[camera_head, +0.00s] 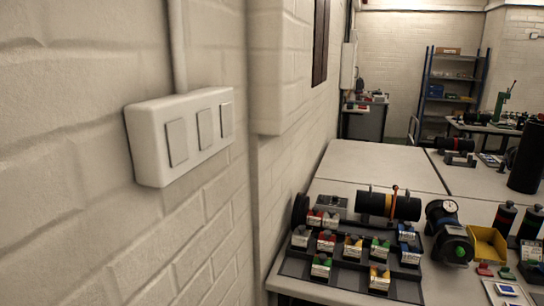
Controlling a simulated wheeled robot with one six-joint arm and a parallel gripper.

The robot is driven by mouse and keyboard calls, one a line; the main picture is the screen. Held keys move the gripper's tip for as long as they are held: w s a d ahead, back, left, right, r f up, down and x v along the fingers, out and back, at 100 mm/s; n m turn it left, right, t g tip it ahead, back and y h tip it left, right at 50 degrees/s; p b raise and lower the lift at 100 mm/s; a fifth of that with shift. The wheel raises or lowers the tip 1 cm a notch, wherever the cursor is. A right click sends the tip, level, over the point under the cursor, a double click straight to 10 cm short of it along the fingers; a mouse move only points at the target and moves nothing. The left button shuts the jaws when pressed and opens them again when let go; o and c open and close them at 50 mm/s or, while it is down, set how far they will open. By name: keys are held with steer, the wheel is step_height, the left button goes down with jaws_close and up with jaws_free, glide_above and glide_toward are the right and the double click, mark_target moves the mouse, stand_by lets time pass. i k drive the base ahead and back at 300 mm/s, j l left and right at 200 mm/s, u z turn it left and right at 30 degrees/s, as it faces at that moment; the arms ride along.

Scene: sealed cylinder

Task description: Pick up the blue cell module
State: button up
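Small cell modules with coloured tops and pale labels sit in rows on a dark stepped rack (295,268) at the near left part of the table. Two modules at the right side of the rack look blue: a blue cell module (406,232) and a second bluish one (410,254) just in front of it. They are small in the picture, and I cannot tell which one the task names. My gripper is not in view.
A white switch box (180,135) juts from the brick wall at the left. The table's far part (385,165) is clear.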

mark_target(405, 233)
steer(key=i+l+z, duration=0.65)
steer(key=i, duration=0.3)
steer(key=j, duration=0.1)
